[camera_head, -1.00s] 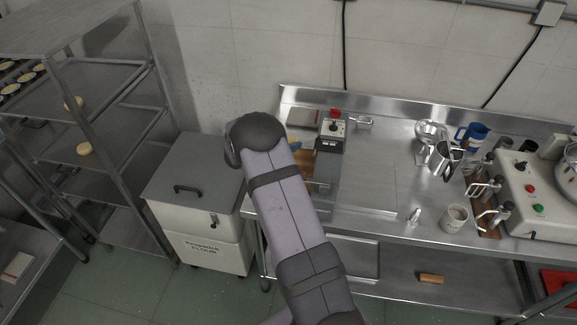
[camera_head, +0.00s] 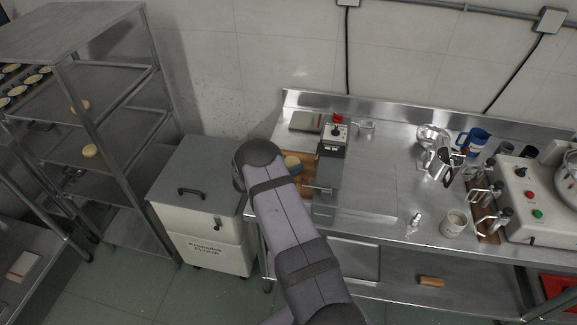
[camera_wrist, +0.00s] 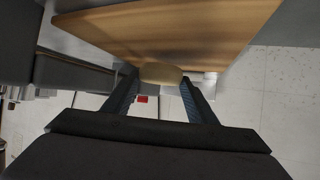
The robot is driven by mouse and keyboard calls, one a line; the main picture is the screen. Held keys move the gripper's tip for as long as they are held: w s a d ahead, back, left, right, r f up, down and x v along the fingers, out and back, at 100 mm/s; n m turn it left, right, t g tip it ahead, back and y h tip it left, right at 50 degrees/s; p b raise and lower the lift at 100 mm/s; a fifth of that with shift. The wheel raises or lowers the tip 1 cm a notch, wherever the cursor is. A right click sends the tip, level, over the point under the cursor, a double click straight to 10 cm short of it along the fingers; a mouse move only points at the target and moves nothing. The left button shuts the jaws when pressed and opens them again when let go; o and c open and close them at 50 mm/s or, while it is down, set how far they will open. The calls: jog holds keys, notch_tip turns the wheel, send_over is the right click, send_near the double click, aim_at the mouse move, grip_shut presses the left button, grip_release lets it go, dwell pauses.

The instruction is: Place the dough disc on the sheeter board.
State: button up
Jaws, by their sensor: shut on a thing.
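The dough disc (camera_wrist: 161,73) is pale and round. In the wrist view it sits between the two dark blue fingers of my gripper (camera_wrist: 160,90), which are shut on it. In the head view the disc (camera_head: 292,161) and a blue finger (camera_head: 298,169) show just past the end of my arm, over the wooden sheeter board (camera_head: 305,185). The board (camera_wrist: 170,30) fills the upper part of the wrist view, and the disc overlaps its edge there. I cannot tell whether the disc touches the board. My arm hides part of the board.
The grey sheeter (camera_head: 331,150) with a red button stands right beside the board. A scale (camera_head: 305,121) is behind it. Jugs and a mixer (camera_head: 530,195) are at the right. A flour bin (camera_head: 200,215) and a rack (camera_head: 105,110) with more discs stand left. The mid-bench is clear.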

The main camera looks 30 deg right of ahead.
jog(key=shift+f, duration=0.85)
jog(key=shift+f, duration=0.25)
jog(key=o, duration=1.2)
jog(key=shift+r, duration=0.1)
